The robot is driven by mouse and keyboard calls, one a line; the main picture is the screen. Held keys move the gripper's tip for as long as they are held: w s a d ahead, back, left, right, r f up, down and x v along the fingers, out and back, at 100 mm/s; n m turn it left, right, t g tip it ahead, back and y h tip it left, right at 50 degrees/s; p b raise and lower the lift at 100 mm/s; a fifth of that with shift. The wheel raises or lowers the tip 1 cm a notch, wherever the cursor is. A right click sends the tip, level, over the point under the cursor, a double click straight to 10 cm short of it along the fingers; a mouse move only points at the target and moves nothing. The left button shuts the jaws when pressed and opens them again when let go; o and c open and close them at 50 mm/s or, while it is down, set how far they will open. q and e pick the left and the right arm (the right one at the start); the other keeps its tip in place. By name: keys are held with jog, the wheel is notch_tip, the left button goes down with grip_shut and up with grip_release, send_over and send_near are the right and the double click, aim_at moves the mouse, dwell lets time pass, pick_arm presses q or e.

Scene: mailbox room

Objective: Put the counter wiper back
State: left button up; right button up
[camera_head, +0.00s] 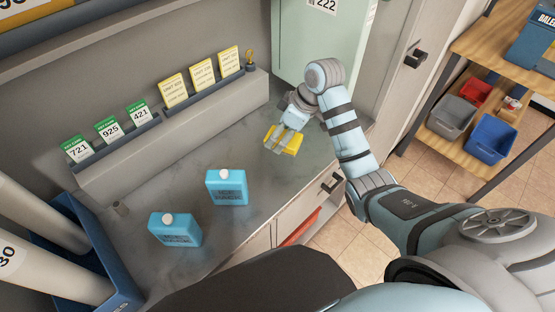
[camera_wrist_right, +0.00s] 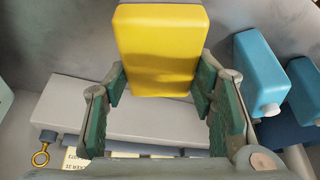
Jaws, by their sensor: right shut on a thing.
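The counter wiper (camera_head: 291,146) is a yellow block at the right part of the grey counter, by the green cabinet. My right gripper (camera_head: 281,137) is over it and shut on it. In the right wrist view the wiper (camera_wrist_right: 158,48) stands out beyond the fingertips, and the two green-padded fingers (camera_wrist_right: 160,88) press on its near sides. I cannot tell whether the wiper touches the counter or is just above it. My left gripper is in neither view.
Two blue bottles (camera_head: 227,187) (camera_head: 175,230) stand on the counter (camera_head: 130,255). A raised ledge (camera_head: 180,140) behind holds yellow and green-topped cards and a brass ring hook (camera_head: 249,58). A blue bin (camera_head: 93,235) with rolled tubes is at left. A green cabinet (camera_head: 320,50) stands behind my right gripper.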

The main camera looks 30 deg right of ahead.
aim_at(275, 162)
jog(key=f, duration=0.1)
jog(key=s+f, duration=0.1)
jog(key=f, duration=0.1)
jog(key=shift+s+d+f, duration=0.15)
jog(key=shift+s+f, duration=0.25)
jog(key=shift+w+f+b, duration=0.3)
jog(key=shift+f+b, duration=0.1)
jog(key=shift+f, duration=0.4)
jog(key=f, duration=0.1)
jog(key=w+f, duration=0.1)
jog(key=f, duration=0.3)
jog(key=shift+w+b, duration=0.4)
jog(key=shift+c, duration=0.6)
jog(key=shift+s+r, duration=0.15)
jog(key=shift+r, duration=0.05)
jog(key=shift+s+r, duration=0.15)
jog(key=shift+s, duration=0.05)
jog(key=o, duration=1.5)
jog(key=shift+w+f, duration=0.1)
jog(key=shift+f, duration=0.1)
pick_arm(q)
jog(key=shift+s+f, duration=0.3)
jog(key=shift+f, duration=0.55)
